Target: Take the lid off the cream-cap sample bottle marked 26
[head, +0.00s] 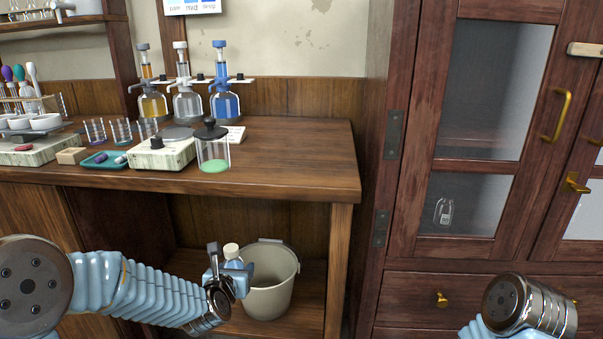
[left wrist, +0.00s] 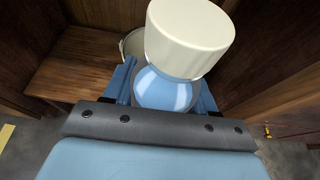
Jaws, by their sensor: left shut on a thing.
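The sample bottle has a cream cap (head: 231,250), which shows large in the left wrist view (left wrist: 188,38). Below the cap is the bottle's pale blue, glossy shoulder (left wrist: 165,88). My left gripper (head: 232,272) is shut on the bottle below the cap, in front of the bench's lower opening. The cap is on the bottle, which looks upright in the head view. The marking 26 cannot be read in either view. Only part of my right arm shows at the lower right of the head view; its gripper is out of sight.
A beige bucket (head: 270,282) stands on the lower shelf just behind the bottle. The wooden bench top (head: 290,165) above holds dispenser bottles, a hotplate stirrer (head: 160,153) and a black-lidded jar (head: 213,150). A wooden cabinet (head: 400,250) stands on the right.

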